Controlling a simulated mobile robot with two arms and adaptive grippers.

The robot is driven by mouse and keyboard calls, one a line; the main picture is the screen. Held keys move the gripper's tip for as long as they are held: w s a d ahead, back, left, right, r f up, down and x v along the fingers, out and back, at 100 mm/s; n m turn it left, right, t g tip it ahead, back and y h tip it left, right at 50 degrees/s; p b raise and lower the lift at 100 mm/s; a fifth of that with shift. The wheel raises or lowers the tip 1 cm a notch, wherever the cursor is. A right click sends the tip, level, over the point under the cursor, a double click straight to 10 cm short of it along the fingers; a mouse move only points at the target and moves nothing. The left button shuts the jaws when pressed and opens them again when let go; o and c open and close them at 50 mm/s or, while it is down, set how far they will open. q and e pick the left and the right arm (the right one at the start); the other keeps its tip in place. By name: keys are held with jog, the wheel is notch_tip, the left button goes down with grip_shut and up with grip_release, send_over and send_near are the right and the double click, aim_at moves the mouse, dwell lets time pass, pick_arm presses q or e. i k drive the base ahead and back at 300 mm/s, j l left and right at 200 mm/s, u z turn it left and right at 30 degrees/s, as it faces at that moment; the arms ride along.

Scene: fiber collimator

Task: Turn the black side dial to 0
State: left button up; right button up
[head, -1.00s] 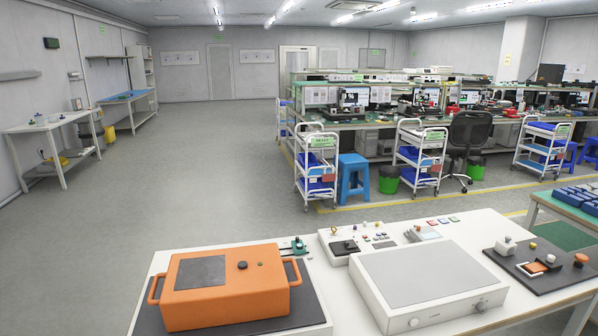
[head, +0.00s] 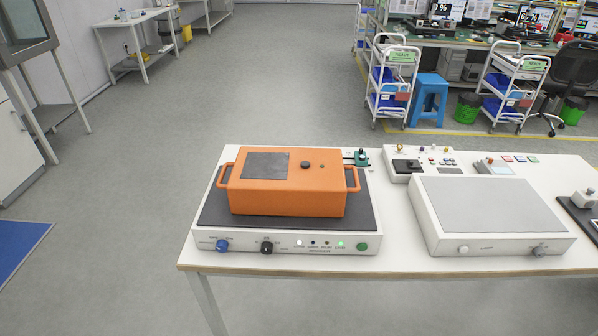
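A black dial (head: 266,247) sits on the front side panel of the white device (head: 210,245) under the orange box. Its pointer and scale marks are too small to read. Neither of my grippers shows in the head view.
A grey-topped white device (head: 490,207) stands to the right on the same white table (head: 400,262). Behind it are a small control panel (head: 440,163) and a small green fixture (head: 361,158). Open floor lies in front and to the left.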

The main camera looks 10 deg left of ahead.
aim_at(267, 248)
jog(key=l+u, duration=0.4)
jog(key=k+l+u, duration=0.1)
jog(key=l+u, duration=0.3)
